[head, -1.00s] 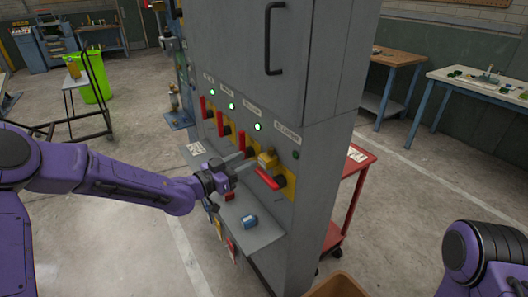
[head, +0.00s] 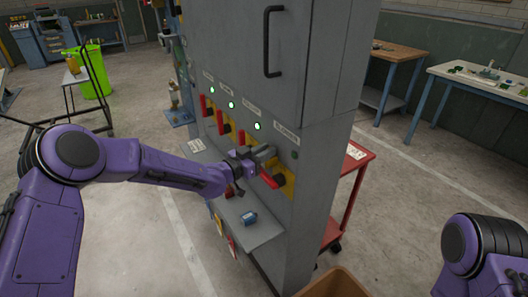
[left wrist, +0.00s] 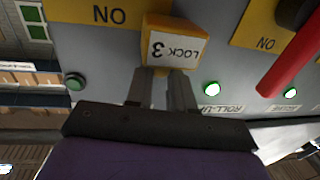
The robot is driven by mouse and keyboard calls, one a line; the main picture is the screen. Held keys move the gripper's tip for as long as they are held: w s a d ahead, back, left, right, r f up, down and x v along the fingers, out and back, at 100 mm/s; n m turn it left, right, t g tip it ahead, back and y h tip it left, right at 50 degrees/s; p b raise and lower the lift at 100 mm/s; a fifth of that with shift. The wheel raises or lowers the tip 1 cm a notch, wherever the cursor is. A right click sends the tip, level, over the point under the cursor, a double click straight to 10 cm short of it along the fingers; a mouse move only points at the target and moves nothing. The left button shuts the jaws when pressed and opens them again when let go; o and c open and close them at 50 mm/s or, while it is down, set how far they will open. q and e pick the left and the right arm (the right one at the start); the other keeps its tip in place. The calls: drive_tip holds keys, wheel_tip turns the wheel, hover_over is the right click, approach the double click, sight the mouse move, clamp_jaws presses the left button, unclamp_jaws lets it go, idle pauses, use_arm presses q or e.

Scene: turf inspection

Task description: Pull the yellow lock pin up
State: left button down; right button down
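The yellow lock block, marked LOCK 3 in the left wrist view (left wrist: 172,42), is on the grey cabinet's front. In the head view it is mostly hidden by my left gripper (head: 264,153), above a red lever (head: 269,181). In the left wrist view my left gripper's two fingers (left wrist: 164,88) reach the lock block's edge, close together with a narrow yellowish strip between them, which looks like the lock pin. My right gripper is out of view; part of my right arm shows at the lower right.
The grey cabinet (head: 318,160) carries several red levers and lit green lamps. A shelf (head: 262,232) below holds a small blue padlock (head: 249,217). A red cart (head: 350,190) stands behind the cabinet at right, and a brown box (head: 335,285) is at the bottom.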

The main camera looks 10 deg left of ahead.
use_arm(q)
drive_tip(key=shift+r, duration=0.9)
drive_tip(key=c, duration=1)
unclamp_jaws()
drive_tip(key=shift+o, duration=0.2)
drive_tip(key=shift+s, duration=0.1)
drive_tip(key=shift+s+a+f, duration=0.1)
drive_tip(key=shift+s+a, duration=0.15)
drive_tip(key=shift+a, duration=0.05)
drive_tip(key=b+v, duration=0.2)
drive_tip(key=v, duration=0.7)
drive_tip(key=shift+s+a+b, duration=0.15)
drive_tip(key=shift+s+b, duration=0.15)
drive_tip(key=shift+s, duration=0.05)
